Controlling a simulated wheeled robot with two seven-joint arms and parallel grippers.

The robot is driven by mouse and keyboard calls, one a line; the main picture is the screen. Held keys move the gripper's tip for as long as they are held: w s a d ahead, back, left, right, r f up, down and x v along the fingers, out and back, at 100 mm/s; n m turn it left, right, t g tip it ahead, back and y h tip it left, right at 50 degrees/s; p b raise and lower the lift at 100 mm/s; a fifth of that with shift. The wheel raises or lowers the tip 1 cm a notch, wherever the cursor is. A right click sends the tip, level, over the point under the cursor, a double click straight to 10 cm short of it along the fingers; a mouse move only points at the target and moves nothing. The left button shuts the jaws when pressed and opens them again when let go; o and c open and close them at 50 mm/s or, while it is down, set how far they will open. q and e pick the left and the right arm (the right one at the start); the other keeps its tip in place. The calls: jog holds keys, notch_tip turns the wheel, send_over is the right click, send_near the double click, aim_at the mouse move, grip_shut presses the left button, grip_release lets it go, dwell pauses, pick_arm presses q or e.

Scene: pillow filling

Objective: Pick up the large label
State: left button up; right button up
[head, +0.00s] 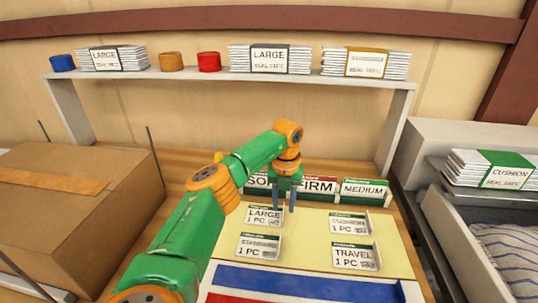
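The large label (264,217) is a small white card with a green top strip, reading "LARGE 1 PC". It sits on the pale yellow mat (310,246), at its back left. My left gripper (286,205) hangs just behind and to the right of the label, pointing down. Its two fingers are spread apart and nothing shows between them. Whether a finger touches the card, I cannot tell. My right gripper is not in view.
Standard (259,246), cushion (349,223) and travel (355,257) labels share the mat. Behind are soft, firm (318,186) and medium (364,189) boxes under a white shelf (210,77). A cardboard box (85,200) stands left; a grey bin (470,240) is right.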

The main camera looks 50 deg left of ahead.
aim_at(283, 217)
pick_arm(q)
jog(key=f, duration=0.3)
jog(key=shift+w+a+f, duration=0.1)
jog(key=shift+w+a, duration=0.1)
grip_shut()
